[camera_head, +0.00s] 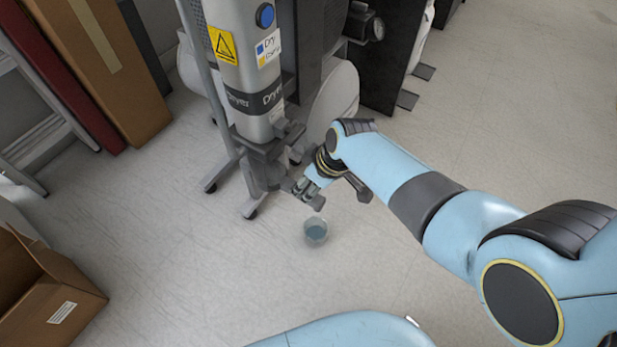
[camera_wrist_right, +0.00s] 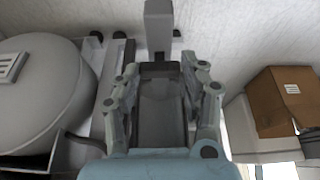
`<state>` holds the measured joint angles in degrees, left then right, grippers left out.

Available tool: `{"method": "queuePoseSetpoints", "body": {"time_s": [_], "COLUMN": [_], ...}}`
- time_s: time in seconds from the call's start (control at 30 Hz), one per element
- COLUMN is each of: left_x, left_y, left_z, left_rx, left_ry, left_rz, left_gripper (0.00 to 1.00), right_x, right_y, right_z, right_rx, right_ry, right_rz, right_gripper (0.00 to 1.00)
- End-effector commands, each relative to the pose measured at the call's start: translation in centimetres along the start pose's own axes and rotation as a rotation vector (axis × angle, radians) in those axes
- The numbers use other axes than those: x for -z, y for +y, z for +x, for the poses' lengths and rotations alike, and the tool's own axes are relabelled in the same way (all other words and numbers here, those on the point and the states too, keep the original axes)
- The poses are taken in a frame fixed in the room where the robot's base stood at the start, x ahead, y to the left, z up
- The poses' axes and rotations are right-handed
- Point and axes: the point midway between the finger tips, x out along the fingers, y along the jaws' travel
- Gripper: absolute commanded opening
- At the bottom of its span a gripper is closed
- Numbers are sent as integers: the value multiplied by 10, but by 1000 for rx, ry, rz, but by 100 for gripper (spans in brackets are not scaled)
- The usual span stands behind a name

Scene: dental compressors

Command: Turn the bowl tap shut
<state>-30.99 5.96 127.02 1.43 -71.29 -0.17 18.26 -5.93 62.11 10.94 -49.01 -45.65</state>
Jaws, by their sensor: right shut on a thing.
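The dryer column (camera_head: 240,75) stands upright in the head view, with a dark grey bowl (camera_head: 265,175) at its lower end. My right gripper (camera_head: 306,191) is beside the bowl, low on its right side. In the right wrist view my right gripper (camera_wrist_right: 160,80) has its fingers closed in on a grey part, which I take to be the bowl tap (camera_wrist_right: 158,28). My left gripper is not in view.
A clear cup with bluish liquid (camera_head: 316,232) stands on the floor just below the gripper. An open cardboard box (camera_head: 45,290) is at lower left, and a tall brown box (camera_head: 105,65) at upper left. The floor in front of the dryer is mostly clear.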

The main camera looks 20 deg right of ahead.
Motion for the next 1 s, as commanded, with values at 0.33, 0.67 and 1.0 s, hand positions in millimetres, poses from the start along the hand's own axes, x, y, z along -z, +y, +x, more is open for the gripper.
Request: {"method": "queuePoseSetpoints", "body": {"time_s": [0.33, 0.67, 1.0], "left_x": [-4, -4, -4], "left_y": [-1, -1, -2], "left_z": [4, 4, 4], "left_rx": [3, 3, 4], "left_ry": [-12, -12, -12], "left_rz": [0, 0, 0], "left_gripper": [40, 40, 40], "right_x": [0, 0, 0], "right_y": [-1, -1, 0], "right_z": [0, 0, 0], "right_rx": [-14, -14, -14], "right_ry": [0, 0, 0], "right_rz": [36, 36, 34], "right_gripper": [10, 51, 65]}}
